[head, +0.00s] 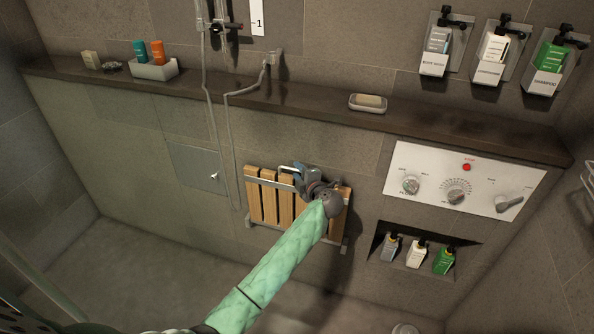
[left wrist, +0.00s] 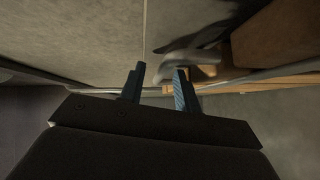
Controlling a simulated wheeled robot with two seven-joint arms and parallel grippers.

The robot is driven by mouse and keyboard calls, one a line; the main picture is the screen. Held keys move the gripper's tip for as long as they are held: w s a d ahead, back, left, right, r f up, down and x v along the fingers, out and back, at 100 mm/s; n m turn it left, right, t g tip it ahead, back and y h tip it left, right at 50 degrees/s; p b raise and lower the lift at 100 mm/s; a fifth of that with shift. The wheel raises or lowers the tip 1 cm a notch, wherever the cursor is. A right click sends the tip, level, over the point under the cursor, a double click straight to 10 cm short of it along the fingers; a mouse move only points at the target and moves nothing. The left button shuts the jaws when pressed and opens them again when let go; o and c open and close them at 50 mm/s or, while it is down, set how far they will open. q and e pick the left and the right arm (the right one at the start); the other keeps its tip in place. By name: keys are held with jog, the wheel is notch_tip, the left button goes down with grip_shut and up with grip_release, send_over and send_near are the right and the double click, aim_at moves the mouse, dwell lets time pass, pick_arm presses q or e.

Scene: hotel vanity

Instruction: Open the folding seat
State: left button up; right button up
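The folding seat (head: 269,200) has wooden slats in a grey metal frame. It is folded up flat against the tiled wall below the ledge. A silver handle (head: 286,168) shows at its top edge. My left gripper (head: 298,176) is at the seat's upper part, close to the handle, and hides some slats. In the left wrist view, my left gripper (left wrist: 158,84) has its two fingers apart. The grey handle (left wrist: 195,52) lies just beyond the fingertips, nearest the right finger; whether they touch is unclear. My right gripper is not in view.
A dark ledge (head: 225,95) runs above the seat, with a soap dish (head: 368,103) on it. A shower hose (head: 228,140) hangs to the left. A control panel (head: 465,180) and a bottle niche (head: 418,252) are to the right. The floor below the seat looks clear.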

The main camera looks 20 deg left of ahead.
pick_arm(q)
jog(key=shift+w+f, duration=0.1)
jog(key=shift+c, duration=0.3)
grip_shut()
